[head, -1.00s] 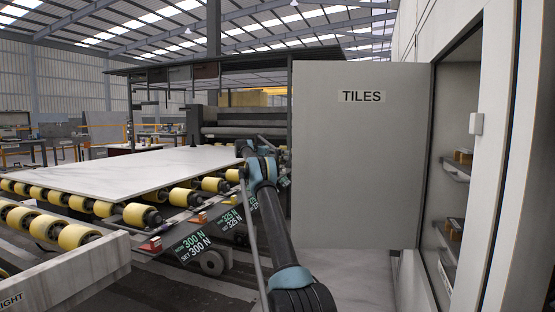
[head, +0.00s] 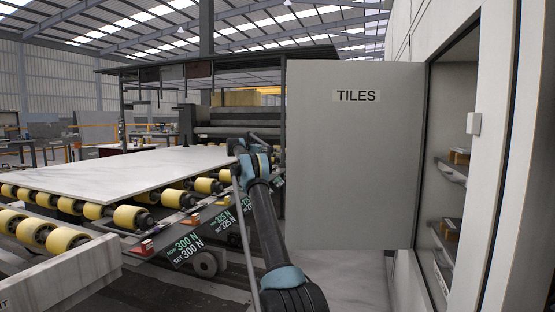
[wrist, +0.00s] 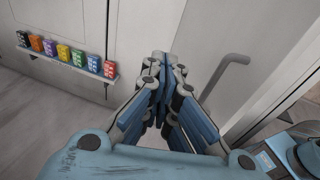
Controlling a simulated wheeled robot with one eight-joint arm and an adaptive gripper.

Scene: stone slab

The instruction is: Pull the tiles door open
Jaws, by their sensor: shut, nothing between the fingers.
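The tiles door (head: 355,170) is a pale grey panel with a TILES label (head: 356,96). It stands swung out from the cabinet (head: 508,150) on the right, leaving the cabinet's shelved opening uncovered. In the wrist view a grey bar handle (wrist: 226,72) is on a pale panel, right of my gripper (wrist: 166,68). My gripper is shut and empty, its fingertips together and apart from the handle in the picture. In the head view my arm reaches forward left of the door; the fingertips cannot be made out there.
Boxes (head: 452,230) lie on shelves inside the cabinet. The wrist view shows a shelf (wrist: 88,73) with several coloured packs on the left. A roller conveyor (head: 130,217) bearing a large pale slab (head: 135,172) is on the left. Floor shows below the door.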

